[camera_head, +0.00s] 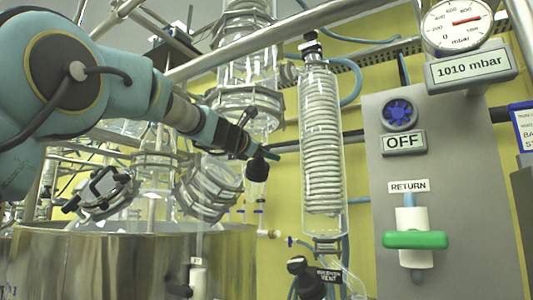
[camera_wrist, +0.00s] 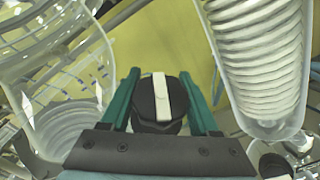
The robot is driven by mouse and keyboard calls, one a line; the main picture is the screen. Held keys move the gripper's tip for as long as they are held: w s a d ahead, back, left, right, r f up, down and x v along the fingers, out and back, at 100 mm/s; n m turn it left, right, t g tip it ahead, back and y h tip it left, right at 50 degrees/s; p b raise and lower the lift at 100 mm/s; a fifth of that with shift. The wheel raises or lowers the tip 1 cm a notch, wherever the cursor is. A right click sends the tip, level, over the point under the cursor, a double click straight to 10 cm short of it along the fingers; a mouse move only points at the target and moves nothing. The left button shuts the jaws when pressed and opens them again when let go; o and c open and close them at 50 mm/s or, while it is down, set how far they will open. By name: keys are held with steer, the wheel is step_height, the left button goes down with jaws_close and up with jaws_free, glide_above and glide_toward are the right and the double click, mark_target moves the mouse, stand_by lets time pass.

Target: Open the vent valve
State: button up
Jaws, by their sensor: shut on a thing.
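My gripper (camera_head: 264,154) is shut on a black valve knob (camera_head: 257,171), left of the coiled glass condenser. In the wrist view my gripper (camera_wrist: 160,76) has one teal finger on each side of the knob (camera_wrist: 145,103). A white stripe runs across the knob's top, roughly in line with the fingers. I see no readable label on this knob. A second black knob (camera_head: 308,281) sits lower, below the condenser, beside a dark label (camera_head: 328,275) that seems to read "RECEIVER VENT". My gripper is well above and left of it.
The coiled condenser (camera_head: 322,150) stands close right of my gripper; it also shows in the wrist view (camera_wrist: 262,70). Glass vessels (camera_head: 248,105) are close on the left. A grey panel (camera_head: 440,190) holds an OFF display, a green RETURN handle (camera_head: 416,240) and a gauge reading 1010 mbar.

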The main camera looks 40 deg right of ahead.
steer(key=shift+f+n+t+b, duration=0.15)
steer(key=shift+n+t+b, duration=0.2)
steer(key=shift+b, duration=0.2)
steer(key=shift+n+b, duration=0.25)
steer(key=shift+b, duration=0.1)
steer(key=shift+w+n+t+b, duration=0.15)
steer(key=shift+n+t+b, duration=0.75)
steer(key=shift+t, duration=0.35)
steer(key=shift+w+a+r+n+t+b, duration=0.15)
steer(key=shift+r+n+t+b, duration=0.2)
steer(key=shift+n+t, duration=0.35)
steer(key=shift+n+t+b, duration=0.3)
steer(key=shift+n+b, duration=0.05)
steer(key=shift+n, duration=0.15)
steer(key=shift+f+n+t+b, duration=0.1)
steer(key=shift+n+t+b, duration=0.4)
steer(key=shift+n+t, duration=0.2)
